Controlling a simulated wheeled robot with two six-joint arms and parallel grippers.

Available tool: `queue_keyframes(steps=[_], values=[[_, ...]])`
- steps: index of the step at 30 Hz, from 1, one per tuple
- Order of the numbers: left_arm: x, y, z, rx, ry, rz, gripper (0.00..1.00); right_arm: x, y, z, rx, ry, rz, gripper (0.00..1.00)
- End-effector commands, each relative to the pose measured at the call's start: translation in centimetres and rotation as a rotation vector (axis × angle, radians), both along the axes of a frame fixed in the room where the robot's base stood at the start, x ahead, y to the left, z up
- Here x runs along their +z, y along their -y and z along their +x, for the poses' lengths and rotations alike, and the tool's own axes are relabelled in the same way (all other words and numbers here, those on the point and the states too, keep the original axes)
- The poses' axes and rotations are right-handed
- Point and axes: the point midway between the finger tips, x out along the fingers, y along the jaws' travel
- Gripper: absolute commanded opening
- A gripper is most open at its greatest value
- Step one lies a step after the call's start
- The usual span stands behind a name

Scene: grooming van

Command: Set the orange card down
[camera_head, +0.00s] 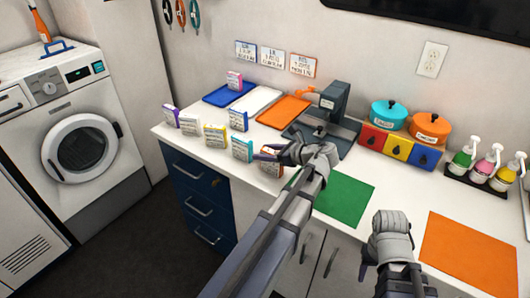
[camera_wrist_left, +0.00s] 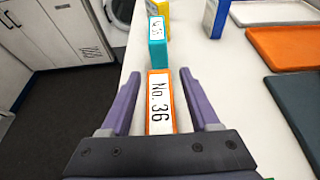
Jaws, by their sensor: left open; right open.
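The orange card (camera_wrist_left: 160,102), with a white face reading "No. 36", stands on the white counter in the left wrist view. My left gripper (camera_wrist_left: 160,74) is open, with one purple finger on each side of the card and a visible gap to both. In the head view the card (camera_head: 267,151) is mostly hidden by this gripper (camera_head: 272,153). My right gripper (camera_head: 390,222) is open and empty near the counter's front edge. Whether the card's base fully touches the counter is hard to see.
A teal card (camera_wrist_left: 157,42) stands just beyond the orange one. Other cards line the counter's left end. Blue (camera_head: 222,95), white (camera_head: 257,101) and orange (camera_head: 284,112) trays lie behind, beside a dark grey device (camera_head: 334,105). A green mat (camera_head: 343,198) and orange mat (camera_head: 470,250) lie right.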

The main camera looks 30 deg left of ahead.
Motion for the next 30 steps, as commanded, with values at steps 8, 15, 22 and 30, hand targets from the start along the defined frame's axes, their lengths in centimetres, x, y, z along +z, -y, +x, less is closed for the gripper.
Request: queue_keyframes(steps=[8, 15, 22, 30], values=[[1.0, 1.0, 0.0, -0.003, 0.0, 0.0, 0.62, 1.0, 0.0, 0.0, 0.0, 0.0, 0.0, 0.5], [3.0, 5.6, -0.3, -0.004, 0.0, 0.0, 0.62, 3.0, 0.0, 0.0, 0.0, 0.0, 0.0, 0.5], [4.4, 9.3, -0.7, -0.002, 0.0, 0.0, 0.62, 4.4, 0.0, 0.0, 0.0, 0.0, 0.0, 0.5], [4.9, 11.0, -0.9, 0.0, -0.001, 0.0, 0.62, 4.9, 0.0, 0.0, 0.0, 0.0, 0.0, 0.5]])
